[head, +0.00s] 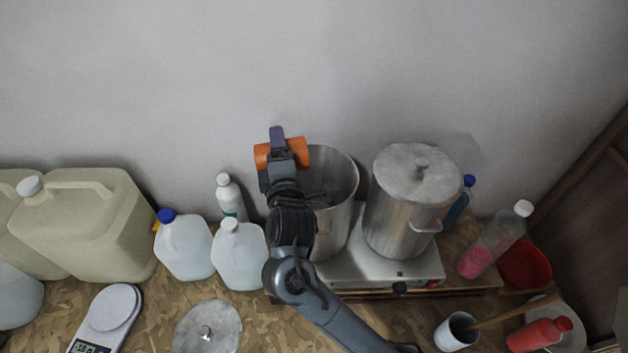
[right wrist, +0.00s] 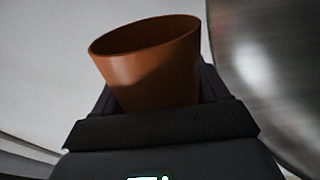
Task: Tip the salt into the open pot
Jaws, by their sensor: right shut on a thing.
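My right gripper (head: 278,146) is shut on an orange-brown cup (head: 298,152). The cup is held up by the back-left rim of the open steel pot (head: 340,185), and my arm covers part of the pot's mouth. In the right wrist view the cup (right wrist: 155,70) sits between the jaws with its mouth toward the top of the picture and slightly tilted. A curved shiny metal wall (right wrist: 265,70) is close on its right. Salt is not visible in the cup, and the pot's bottom is hidden. My left gripper is not in view.
A lidded steel pot (head: 410,195) stands right of the open pot on the steel hotplate (head: 385,268). White jugs (head: 240,255) and a bottle (head: 231,198) stand left. A loose lid (head: 208,328), a scale (head: 108,310) and a white mug (head: 456,332) are nearer the front.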

